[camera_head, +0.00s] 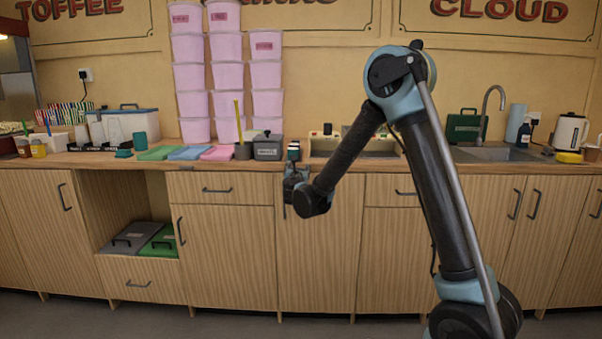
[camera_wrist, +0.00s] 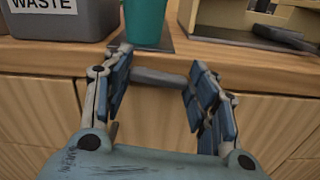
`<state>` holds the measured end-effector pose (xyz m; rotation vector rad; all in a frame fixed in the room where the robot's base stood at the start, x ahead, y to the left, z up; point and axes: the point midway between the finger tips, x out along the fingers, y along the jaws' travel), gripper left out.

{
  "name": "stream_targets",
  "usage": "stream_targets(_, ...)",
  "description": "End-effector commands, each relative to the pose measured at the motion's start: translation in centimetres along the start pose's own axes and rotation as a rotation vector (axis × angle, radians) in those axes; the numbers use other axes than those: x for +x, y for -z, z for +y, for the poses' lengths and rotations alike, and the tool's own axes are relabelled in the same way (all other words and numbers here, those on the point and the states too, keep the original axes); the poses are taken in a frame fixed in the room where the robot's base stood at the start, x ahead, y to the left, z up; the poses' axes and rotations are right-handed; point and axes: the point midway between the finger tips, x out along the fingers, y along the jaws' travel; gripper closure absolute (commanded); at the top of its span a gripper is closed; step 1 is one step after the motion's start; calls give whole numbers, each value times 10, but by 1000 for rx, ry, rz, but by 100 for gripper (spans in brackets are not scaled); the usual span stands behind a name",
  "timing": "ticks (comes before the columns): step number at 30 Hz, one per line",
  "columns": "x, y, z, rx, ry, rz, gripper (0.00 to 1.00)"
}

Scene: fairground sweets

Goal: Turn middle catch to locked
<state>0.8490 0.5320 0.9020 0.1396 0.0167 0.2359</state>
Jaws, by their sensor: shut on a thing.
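In the wrist view a short grey bar (camera_wrist: 160,77), which looks to be the middle catch, lies level on the front just under the worktop edge. My gripper (camera_wrist: 160,62) is around it, with one blue-padded finger at each end of the bar, shut on it. In the head view my gripper (camera_head: 293,180) is at the cabinet front just below the worktop, and the catch is hidden there. I cannot tell any locked or unlocked mark.
A grey WASTE bin (camera_wrist: 62,18) and a teal cup (camera_wrist: 146,22) stand on the worktop just above my gripper. A wooden tray-like unit (camera_wrist: 250,38) is to the right. Stacked pink tubs (camera_head: 228,103) stand behind. Drawer handles (camera_head: 217,190) stick out to the left.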

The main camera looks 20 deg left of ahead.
Motion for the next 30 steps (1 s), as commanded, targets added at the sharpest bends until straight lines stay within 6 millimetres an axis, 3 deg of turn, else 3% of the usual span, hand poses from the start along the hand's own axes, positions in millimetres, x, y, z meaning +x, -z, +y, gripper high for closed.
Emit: stream_targets(30,0,18,0,947,9,-5,71)
